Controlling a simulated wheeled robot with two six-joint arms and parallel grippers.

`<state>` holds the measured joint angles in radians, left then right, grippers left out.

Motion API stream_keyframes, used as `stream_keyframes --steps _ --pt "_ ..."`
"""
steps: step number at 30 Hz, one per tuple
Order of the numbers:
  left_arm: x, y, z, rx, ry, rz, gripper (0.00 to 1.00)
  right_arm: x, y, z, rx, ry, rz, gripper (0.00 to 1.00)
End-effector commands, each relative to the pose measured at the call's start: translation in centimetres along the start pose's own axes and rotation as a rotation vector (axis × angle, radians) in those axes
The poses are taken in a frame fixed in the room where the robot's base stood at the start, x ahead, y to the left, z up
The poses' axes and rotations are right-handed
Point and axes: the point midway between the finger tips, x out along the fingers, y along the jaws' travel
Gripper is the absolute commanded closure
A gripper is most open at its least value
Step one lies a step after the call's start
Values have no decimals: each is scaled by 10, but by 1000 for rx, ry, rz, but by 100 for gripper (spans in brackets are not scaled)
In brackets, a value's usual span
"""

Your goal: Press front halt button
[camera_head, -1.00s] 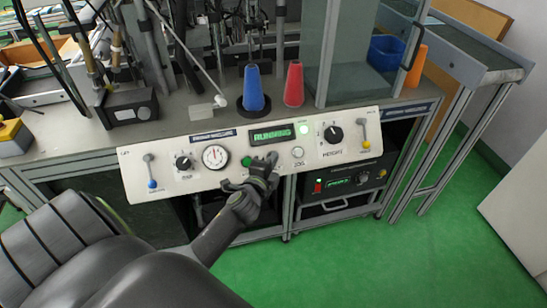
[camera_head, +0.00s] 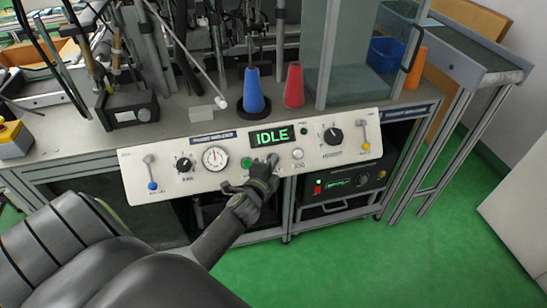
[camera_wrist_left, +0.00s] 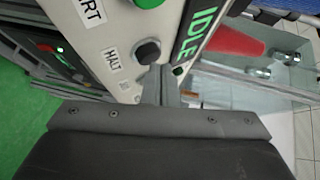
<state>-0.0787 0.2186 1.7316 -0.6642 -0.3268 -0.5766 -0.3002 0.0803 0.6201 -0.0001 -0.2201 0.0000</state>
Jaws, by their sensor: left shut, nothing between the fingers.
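The white control panel (camera_head: 200,182) spans the front of the bench, with a display (camera_head: 272,137) that reads IDLE. My left gripper (camera_head: 272,161) is shut and empty at the panel, just right of the green start button (camera_head: 246,163) and below the display. In the left wrist view, the dark round halt button (camera_wrist_left: 147,52) sits by its HALT label (camera_wrist_left: 112,60). The fingertips (camera_wrist_left: 160,72) are right beside the button's lower right edge; I cannot tell whether they touch it. In the head view the gripper covers the halt button. My right gripper is not in view.
A pale round button (camera_head: 297,154), a dial gauge (camera_head: 215,158), knobs and two levers share the panel. Blue (camera_head: 253,91) and red (camera_head: 294,86) cones stand on the bench behind it. Green floor (camera_head: 340,255) is clear in front.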

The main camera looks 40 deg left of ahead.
Motion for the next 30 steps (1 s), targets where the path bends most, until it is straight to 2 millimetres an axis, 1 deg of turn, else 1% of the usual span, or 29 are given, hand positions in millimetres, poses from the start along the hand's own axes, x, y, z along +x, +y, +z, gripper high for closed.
stream_keyframes --steps 1,3,14,24,30 --pt "-3 -4 -2 -2 0 0 100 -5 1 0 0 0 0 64" --pt "-5 -5 -4 -2 1 0 100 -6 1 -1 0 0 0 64" --pt "-6 -6 -5 -1 1 -2 100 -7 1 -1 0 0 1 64" --pt "-29 -24 -21 -3 1 0 100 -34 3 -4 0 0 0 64" --pt "-39 -30 -29 -2 1 -1 100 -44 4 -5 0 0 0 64"
